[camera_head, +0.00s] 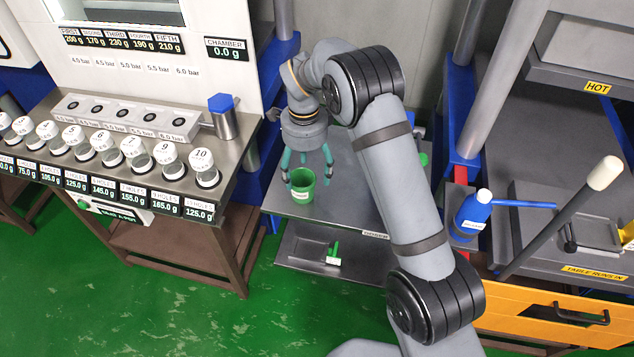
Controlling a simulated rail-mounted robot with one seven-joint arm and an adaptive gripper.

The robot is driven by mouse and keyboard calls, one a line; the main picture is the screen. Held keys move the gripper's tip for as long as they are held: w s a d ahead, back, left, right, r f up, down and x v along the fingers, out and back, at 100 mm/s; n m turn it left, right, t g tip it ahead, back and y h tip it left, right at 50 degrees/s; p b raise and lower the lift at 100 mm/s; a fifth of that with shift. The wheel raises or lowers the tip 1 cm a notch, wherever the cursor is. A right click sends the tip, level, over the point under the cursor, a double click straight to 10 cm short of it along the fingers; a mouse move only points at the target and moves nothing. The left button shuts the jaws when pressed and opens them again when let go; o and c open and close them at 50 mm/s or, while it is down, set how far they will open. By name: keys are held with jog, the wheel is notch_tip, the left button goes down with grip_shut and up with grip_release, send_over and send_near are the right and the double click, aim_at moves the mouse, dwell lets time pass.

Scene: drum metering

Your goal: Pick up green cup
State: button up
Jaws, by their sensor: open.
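The green cup (302,187) stands upright on a small grey side table (345,215) near the middle of the camera_head view. A light label shows on its front. My gripper (308,178) points down right at the cup, with its teal fingers spread open. One finger is at the left of the cup and another is at its right, by the rim. I cannot tell from this view whether the fingers touch the cup or how far down they reach. The arm hides part of the table to the right.
A metal bench (150,190) with several numbered white-capped jars stands at the left, with a blue-topped metal cylinder (224,117) near its corner. A lower shelf (300,250) sits under the side table. A blue bottle (470,214) and a white-knobbed lever (603,174) stand at the right.

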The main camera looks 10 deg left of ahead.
jog(key=shift+s+a+f, duration=0.1)
jog(key=shift+f, duration=0.4)
jog(key=shift+s+a+f+p, duration=0.15)
jog(key=shift+a+f+p, duration=0.25)
jog(key=shift+f, duration=0.2)
notch_tip(320, 180, down, 4)
jog(key=shift+f+p, duration=0.25)
jog(key=shift+p, duration=0.65)
jog(key=shift+c, duration=0.6)
jog(key=c, duration=1.1)
jog(key=shift+c, duration=0.4)
